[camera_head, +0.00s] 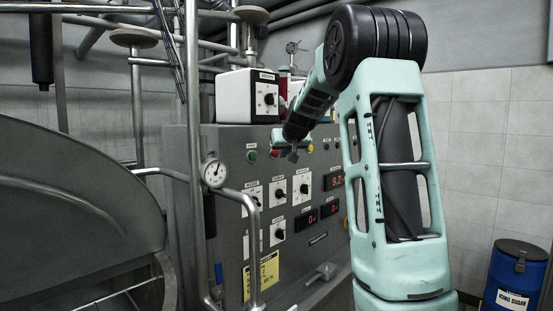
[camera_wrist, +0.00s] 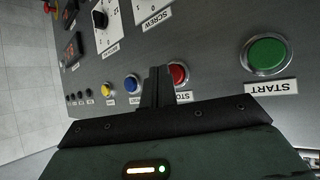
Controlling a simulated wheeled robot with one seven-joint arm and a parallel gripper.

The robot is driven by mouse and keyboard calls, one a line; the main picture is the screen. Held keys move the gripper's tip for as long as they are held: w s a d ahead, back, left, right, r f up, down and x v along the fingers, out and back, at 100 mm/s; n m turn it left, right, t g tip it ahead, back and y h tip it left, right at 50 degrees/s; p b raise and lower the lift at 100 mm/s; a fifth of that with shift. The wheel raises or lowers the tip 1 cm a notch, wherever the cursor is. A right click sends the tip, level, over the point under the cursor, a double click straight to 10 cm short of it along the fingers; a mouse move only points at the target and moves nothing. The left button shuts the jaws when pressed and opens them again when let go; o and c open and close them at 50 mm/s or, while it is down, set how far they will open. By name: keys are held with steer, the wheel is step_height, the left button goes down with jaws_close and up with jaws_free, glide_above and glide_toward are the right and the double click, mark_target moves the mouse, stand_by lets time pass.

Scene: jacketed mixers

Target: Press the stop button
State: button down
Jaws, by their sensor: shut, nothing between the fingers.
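The stop button (camera_wrist: 180,74) is red in a metal ring on the grey control panel, with a partly hidden, upside-down STOP label beside it. In the head view the red button (camera_head: 276,154) shows just left of my gripper. My gripper (camera_wrist: 158,72) is shut and empty. In the wrist view its fingertips lie between the red button and a blue button, overlapping the red one's left edge. In the head view my gripper (camera_head: 293,156) is in front of the panel's upper button row. I cannot tell whether the fingers touch the panel.
A green START button (camera_wrist: 268,55) is right of the red one in the wrist view. Blue (camera_wrist: 132,83) and yellow (camera_wrist: 107,88) buttons are to the left. A pipe with a gauge (camera_head: 214,173) stands before the panel's left side. A blue drum (camera_head: 514,275) stands far right.

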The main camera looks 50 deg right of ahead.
steer(key=shift+s, duration=0.15)
steer(key=shift+s+f, duration=0.1)
steer(key=s+b, duration=0.4)
steer(key=shift+s+a+b, duration=0.3)
steer(key=shift+s+b, duration=0.1)
stand_by(0.9)
